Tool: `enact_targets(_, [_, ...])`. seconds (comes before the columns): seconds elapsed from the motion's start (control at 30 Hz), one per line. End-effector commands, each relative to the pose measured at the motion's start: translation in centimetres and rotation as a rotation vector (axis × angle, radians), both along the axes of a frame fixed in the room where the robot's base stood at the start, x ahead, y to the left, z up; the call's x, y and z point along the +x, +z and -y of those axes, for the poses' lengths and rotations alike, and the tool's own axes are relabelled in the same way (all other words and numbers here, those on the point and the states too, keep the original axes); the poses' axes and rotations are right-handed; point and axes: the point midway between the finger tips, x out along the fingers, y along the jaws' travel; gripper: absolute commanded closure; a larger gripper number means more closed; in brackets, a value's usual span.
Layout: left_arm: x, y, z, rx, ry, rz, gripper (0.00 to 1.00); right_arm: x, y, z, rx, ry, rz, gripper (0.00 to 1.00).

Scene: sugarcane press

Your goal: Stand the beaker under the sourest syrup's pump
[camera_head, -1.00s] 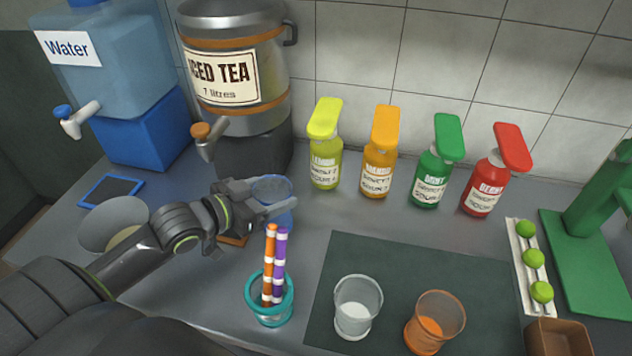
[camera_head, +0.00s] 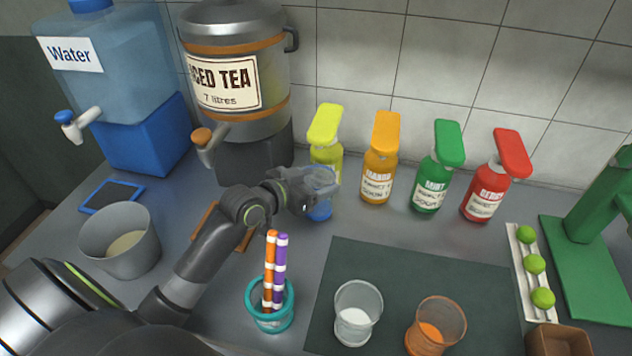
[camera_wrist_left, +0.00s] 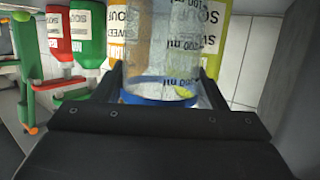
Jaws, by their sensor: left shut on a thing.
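The beaker (camera_head: 320,208) is clear with a blue base and stands upright in my left gripper (camera_head: 306,192), which is shut on it. It is just in front of the yellow lemon pump bottle (camera_head: 325,160) and partly hides it. I cannot tell whether its base touches the counter. The wrist view shows the beaker (camera_wrist_left: 170,45) with its ml marks between the fingers. To the right stand the orange mango bottle (camera_head: 379,178), green mint bottle (camera_head: 431,185) and red berry bottle (camera_head: 484,192). Their labels' sweet and sour ratings are too small to read. My right gripper is out of view.
A teal-rimmed cup (camera_head: 270,318) with striped sticks stands near my left forearm. A glass with white contents (camera_head: 357,305) and one with orange contents (camera_head: 435,328) stand on a dark mat (camera_head: 400,265). A grey bucket (camera_head: 110,250) is at left, a green press (camera_head: 580,270) at right.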

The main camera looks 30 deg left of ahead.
Motion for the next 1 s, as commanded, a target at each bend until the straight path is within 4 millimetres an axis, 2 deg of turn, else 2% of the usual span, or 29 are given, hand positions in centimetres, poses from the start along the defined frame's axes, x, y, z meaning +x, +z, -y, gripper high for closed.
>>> enact_targets(0.43, [-0.02,-0.93,-0.02,0.001,0.001,0.002,0.76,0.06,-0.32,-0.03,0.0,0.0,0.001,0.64])
enact_targets(0.47, [-0.02,-0.82,-0.02,0.001,0.001,0.002,0.31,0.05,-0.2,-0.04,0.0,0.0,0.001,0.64])
enact_targets(0.6, [-0.02,-0.81,-0.02,0.001,0.001,0.001,0.13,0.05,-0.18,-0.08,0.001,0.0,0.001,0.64])
enact_targets(1.0, [-0.42,-0.42,-0.21,0.003,0.001,0.001,0.13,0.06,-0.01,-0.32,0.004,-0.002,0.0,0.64])
